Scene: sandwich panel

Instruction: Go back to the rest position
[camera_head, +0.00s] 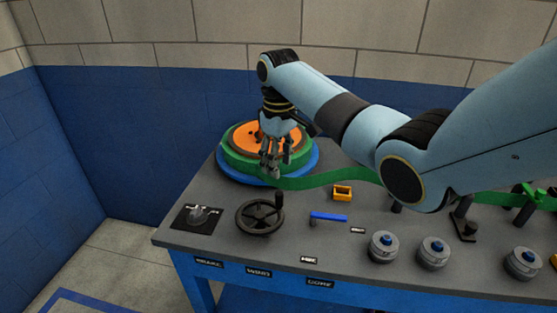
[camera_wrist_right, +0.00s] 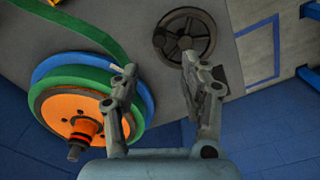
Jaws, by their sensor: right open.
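My right gripper (camera_head: 274,172) is open and empty. In the head view it hangs pointing down in front of a round reel with an orange disc (camera_head: 248,135), green wound band (camera_head: 237,158) and blue base plate (camera_head: 228,172). In the right wrist view the two fingers of the gripper (camera_wrist_right: 160,80) stand apart. One finger overlaps the edge of the reel, whose orange disc (camera_wrist_right: 62,117) shows at left. Whether it touches the reel I cannot tell. A black handwheel (camera_head: 260,217) lies in front of the gripper, also seen in the wrist view (camera_wrist_right: 172,46). My left gripper is not in view.
The green strip (camera_head: 335,179) runs right from the reel across the grey bench (camera_head: 290,245). Walls stand behind and left.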

